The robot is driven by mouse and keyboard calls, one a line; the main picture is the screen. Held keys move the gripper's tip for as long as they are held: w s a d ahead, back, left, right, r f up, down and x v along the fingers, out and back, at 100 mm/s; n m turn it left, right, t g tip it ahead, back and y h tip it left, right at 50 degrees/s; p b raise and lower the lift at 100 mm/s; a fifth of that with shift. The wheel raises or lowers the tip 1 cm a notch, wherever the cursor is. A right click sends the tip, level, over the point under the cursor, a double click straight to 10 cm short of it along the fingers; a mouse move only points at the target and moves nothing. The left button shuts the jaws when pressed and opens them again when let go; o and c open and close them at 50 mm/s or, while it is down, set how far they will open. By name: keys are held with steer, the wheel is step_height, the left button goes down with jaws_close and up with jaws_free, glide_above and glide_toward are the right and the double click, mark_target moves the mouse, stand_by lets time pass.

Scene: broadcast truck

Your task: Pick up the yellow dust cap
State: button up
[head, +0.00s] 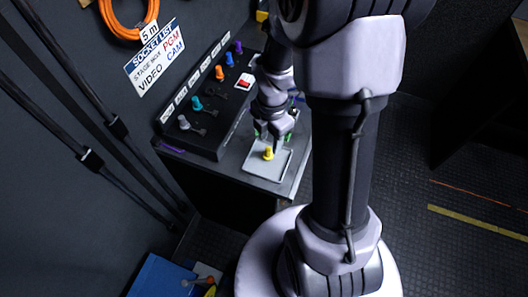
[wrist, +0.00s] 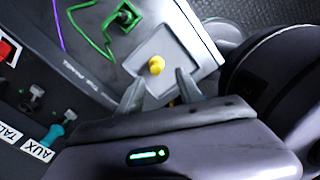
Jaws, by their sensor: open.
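The yellow dust cap (head: 268,153) stands in a shallow grey tray (head: 284,168) near the front of the bench. In the wrist view the cap (wrist: 156,65) shows just beyond the fingertips, inside the pale tray (wrist: 186,45). My gripper (head: 271,140) is above the tray, close to the cap. In the wrist view my gripper (wrist: 160,82) is open and empty, one finger on each side below the cap. A small yellow bit shows between the fingers, partly hidden by the gripper body.
A black socket panel (head: 205,125) with coloured caps and white labels stands left of the tray. A green cable (wrist: 92,35) with a plug lies beside the tray in the wrist view. A blue box (head: 160,276) is on the floor at lower left.

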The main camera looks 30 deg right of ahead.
mark_target(268, 149)
steer(key=f+b, duration=0.1)
steer(key=f, duration=0.1)
steer(key=f+b, duration=0.1)
steer(key=f, duration=0.2)
steer(key=w+f+b, duration=0.1)
steer(key=f, duration=0.1)
steer(key=shift+f+b, duration=0.2)
steer(key=shift+b, duration=0.2)
steer(key=shift+r, duration=0.2)
jaws_close()
